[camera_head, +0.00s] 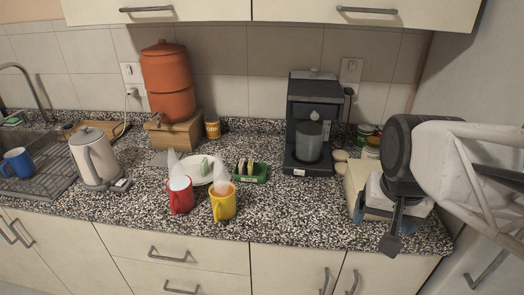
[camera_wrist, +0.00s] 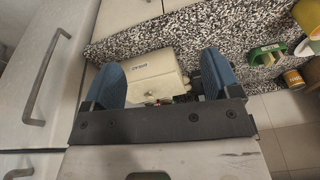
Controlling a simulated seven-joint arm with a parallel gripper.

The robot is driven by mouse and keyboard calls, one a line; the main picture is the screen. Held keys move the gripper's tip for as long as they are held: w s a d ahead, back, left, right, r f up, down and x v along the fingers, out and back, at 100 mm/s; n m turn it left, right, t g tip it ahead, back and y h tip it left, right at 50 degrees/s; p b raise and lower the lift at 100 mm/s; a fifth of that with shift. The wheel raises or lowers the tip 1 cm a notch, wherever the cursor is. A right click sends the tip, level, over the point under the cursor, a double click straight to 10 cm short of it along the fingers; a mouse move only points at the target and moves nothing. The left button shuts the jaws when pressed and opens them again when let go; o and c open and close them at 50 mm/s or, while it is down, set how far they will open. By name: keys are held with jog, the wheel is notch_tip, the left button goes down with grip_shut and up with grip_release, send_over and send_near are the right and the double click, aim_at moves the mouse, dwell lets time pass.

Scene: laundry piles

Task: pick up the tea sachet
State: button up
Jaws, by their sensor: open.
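I cannot single out a tea sachet with certainty. A small green holder (camera_head: 250,173) with pale upright pieces in it stands on the counter right of the white plate (camera_head: 198,171); these pieces may be sachets. The holder also shows at the upper right of the wrist view (camera_wrist: 266,52). My gripper (camera_wrist: 163,65) is open, with its two blue fingers apart and nothing held. In the head view it is at the far right, well away from the holder. A cream box (camera_wrist: 152,75) shows beyond and between the fingers.
A black coffee machine (camera_head: 312,105) stands at the back, between the holder and my arm. The speckled counter (camera_head: 300,210) is clear in front of it.

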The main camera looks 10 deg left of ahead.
jog(key=w+a+r+m, duration=0.1)
jog(key=w+a+m, duration=0.35)
jog(key=w, duration=0.75)
jog(key=m+g, duration=0.2)
jog(key=m, duration=0.9)
send_over(251, 163)
notch_tip(251, 163, down, 12)
jog(key=shift+d+r, duration=0.1)
jog(key=shift+a+m, duration=0.2)
jog(key=shift+m, duration=0.05)
jog(key=shift+f, duration=1.45)
